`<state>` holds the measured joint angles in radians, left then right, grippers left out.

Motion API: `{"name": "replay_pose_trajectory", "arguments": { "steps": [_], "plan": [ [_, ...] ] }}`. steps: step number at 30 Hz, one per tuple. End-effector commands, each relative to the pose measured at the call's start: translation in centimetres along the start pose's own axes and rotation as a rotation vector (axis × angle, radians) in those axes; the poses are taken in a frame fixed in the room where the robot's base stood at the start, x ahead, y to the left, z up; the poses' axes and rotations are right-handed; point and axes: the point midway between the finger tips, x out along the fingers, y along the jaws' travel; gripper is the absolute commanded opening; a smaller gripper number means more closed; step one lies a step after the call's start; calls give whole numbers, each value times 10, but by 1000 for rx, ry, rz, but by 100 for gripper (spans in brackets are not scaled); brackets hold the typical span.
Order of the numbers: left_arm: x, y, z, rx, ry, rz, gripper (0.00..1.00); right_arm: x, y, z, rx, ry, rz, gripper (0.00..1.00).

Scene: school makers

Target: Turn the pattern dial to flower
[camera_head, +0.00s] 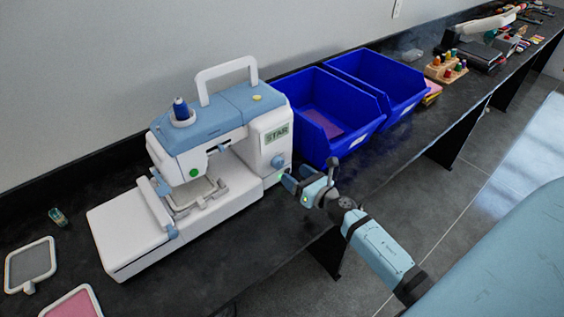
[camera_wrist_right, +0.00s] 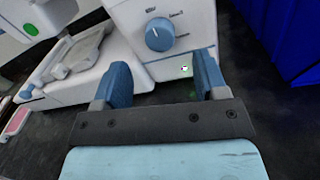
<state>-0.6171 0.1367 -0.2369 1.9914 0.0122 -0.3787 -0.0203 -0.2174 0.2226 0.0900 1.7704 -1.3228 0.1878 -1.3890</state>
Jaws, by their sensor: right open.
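The white and blue embroidery machine (camera_head: 213,137) stands on the black counter. Its small screen (camera_head: 277,135) reads "STAR". The blue pattern dial (camera_wrist_right: 159,34) is on the machine's end face, with small labels beside it too blurred to read; it also shows in the head view (camera_head: 278,161). My right gripper (camera_wrist_right: 163,82) is open and empty. Its blue fingers are in front of the end face, below the dial in the wrist view and apart from it. A small green light (camera_wrist_right: 185,69) shows between the fingers. My left gripper is not in view.
Two blue bins (camera_head: 314,149) stand right of the machine, close to my right gripper. A grey-filled hoop (camera_head: 30,266), a pink-filled hoop (camera_head: 74,303) and a small thread spool (camera_head: 58,216) lie at the left. The counter in front of the machine is bare.

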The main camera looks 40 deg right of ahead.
Motion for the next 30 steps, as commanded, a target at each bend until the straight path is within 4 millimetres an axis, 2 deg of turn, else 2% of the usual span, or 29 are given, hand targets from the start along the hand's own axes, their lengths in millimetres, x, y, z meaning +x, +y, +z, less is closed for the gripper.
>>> {"name": "replay_pose_trajectory", "arguments": {
  "steps": [3,9,14,21,22,28,30],
  "plan": [
    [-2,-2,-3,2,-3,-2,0,25,1,2,3,-1,0,66],
    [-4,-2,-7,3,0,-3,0,51,1,0,3,0,0,66],
    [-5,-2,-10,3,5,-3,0,58,0,0,2,1,0,66],
    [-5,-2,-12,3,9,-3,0,59,0,-1,3,1,0,66],
    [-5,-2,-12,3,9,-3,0,59,0,-1,3,1,0,64],
    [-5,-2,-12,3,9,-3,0,59,0,-1,3,1,0,18],
    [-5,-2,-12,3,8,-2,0,59,0,-1,3,1,0,17]
  ]
}}
